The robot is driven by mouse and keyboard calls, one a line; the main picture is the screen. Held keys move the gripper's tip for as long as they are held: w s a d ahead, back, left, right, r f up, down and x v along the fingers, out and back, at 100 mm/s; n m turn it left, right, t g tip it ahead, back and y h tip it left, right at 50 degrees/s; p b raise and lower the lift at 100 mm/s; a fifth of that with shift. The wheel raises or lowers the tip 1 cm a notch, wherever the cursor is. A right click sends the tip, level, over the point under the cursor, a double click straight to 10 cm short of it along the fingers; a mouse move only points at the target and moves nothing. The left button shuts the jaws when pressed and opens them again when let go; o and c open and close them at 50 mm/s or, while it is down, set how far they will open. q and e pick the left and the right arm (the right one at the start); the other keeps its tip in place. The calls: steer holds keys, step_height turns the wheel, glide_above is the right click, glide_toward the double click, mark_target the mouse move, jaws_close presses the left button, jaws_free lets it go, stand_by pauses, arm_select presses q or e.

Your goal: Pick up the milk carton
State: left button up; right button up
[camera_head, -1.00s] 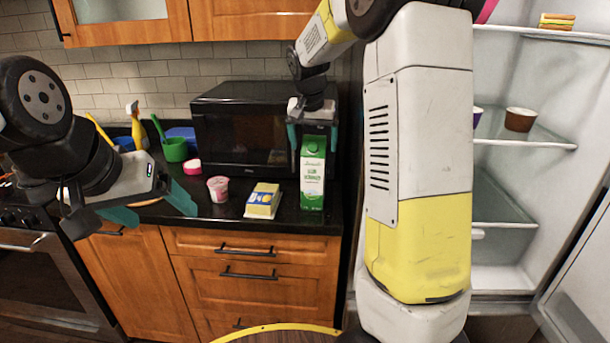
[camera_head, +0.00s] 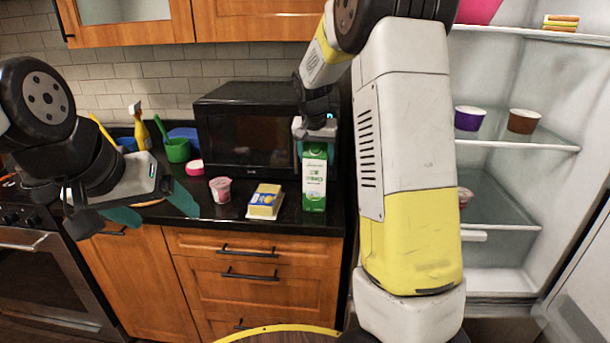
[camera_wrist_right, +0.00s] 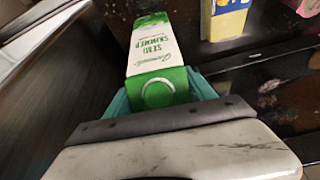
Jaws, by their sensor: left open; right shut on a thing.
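The milk carton (camera_head: 314,182), white and green, stands upright at the right end of the black counter, in front of the microwave. My right gripper (camera_head: 315,140) is over it from above, shut on its upper part. In the right wrist view the carton's green top with its round cap (camera_wrist_right: 158,93) sits between the teal fingers of my right gripper (camera_wrist_right: 165,90). I cannot tell whether the carton's base is off the counter. My left gripper (camera_head: 155,206) is open and empty, at the left in front of the counter edge.
A butter pack (camera_head: 265,201) and a pink-white yogurt cup (camera_head: 220,189) stand left of the carton. The black microwave (camera_head: 245,130) is behind. The open fridge shelves (camera_head: 520,140) are at the right.

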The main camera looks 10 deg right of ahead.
jaws_close()
steer(key=shift+w+r, duration=0.1)
steer(key=shift+r, duration=0.05)
steer(key=shift+r, duration=0.1)
